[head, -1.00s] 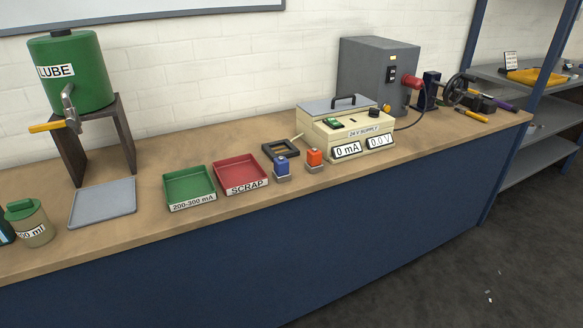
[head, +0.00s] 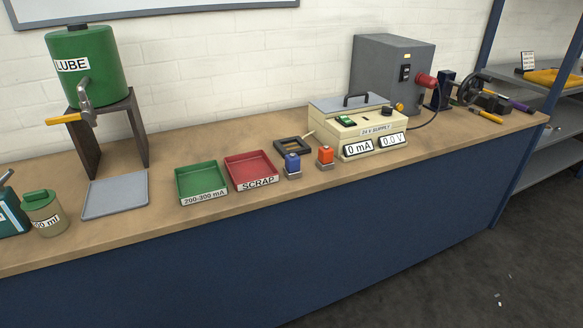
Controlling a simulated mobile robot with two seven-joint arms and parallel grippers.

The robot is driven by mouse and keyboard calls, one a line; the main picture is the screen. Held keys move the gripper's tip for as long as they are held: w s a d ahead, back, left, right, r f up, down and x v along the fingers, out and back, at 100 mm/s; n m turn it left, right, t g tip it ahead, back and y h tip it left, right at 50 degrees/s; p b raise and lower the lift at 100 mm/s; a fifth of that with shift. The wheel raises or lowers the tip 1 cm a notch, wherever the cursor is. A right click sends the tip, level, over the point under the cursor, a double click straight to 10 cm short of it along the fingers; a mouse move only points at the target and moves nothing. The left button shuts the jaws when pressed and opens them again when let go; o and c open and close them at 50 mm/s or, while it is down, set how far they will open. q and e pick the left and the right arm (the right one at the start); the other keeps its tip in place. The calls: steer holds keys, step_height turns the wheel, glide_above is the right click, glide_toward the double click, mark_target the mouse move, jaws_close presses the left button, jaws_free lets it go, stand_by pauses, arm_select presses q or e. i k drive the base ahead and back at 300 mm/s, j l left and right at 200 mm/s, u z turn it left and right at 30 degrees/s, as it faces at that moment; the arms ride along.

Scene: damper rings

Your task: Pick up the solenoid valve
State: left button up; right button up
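Two small valve-like blocks stand upright on the workbench, in front of the black square frame. One has a blue top (head: 292,162) on a grey metal base. The other has an orange top (head: 325,155) on a similar base, just to its right. They stand apart from each other, between the red SCRAP tray and the 24 V supply. I cannot tell from the picture which one is the solenoid valve. Neither of my grippers is in the head view.
The bench (head: 150,226) holds a green 200-300 mA tray (head: 203,180), a red SCRAP tray (head: 250,168), a black frame (head: 293,144) and the 24 V supply (head: 357,122). A LUBE tank (head: 85,70) stands left above a grey tray (head: 115,194). The bench's front strip is mostly clear.

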mark_target(292, 170)
steer(key=i+l+u, duration=0.15)
steer(key=l, duration=0.2)
steer(key=i+l+u, duration=0.15)
steer(key=l, duration=0.2)
steer(key=i+l+u, duration=0.15)
steer(key=l, duration=0.2)
steer(key=l+u, duration=0.15)
steer(key=l, duration=0.2)
